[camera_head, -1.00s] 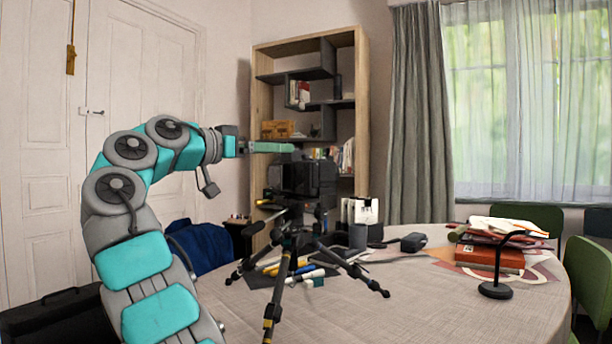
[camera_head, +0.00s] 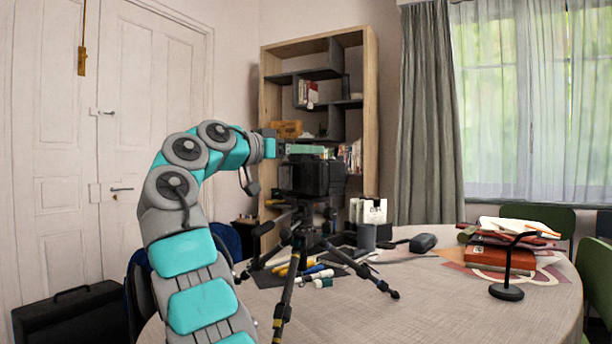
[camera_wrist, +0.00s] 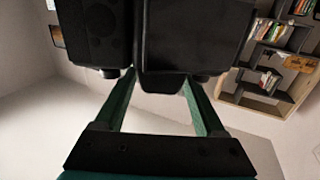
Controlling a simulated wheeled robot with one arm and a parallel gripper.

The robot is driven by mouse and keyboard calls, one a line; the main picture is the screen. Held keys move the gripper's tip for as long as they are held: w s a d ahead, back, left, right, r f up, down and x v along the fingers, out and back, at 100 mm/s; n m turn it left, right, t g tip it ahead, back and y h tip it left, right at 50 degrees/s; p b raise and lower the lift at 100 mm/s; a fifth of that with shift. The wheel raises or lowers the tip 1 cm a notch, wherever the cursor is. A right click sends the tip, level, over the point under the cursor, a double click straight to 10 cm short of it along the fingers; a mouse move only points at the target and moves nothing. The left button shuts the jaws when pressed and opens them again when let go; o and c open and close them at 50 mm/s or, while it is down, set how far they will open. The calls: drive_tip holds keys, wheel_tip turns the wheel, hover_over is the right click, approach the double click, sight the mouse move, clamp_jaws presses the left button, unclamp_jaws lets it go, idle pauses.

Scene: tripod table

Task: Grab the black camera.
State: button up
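The black camera (camera_head: 312,179) sits on a black tripod (camera_head: 303,238) that stands on the table (camera_head: 420,300). In the head view my gripper (camera_head: 318,150) reaches in from the left, with its green fingers level with the camera's top edge. In the wrist view the black camera (camera_wrist: 195,35) fills the upper middle. The two green fingers of my gripper (camera_wrist: 160,78) are apart, one on each side of the camera's protruding middle part. Their tips are hidden by the camera body. Whether they touch it cannot be told.
Pens and dark flat items lie under the tripod. A bookshelf (camera_head: 371,110) stands behind. The table's front is clear.

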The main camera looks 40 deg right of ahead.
clamp_jaws()
idle(0.3)
idle(0.4)
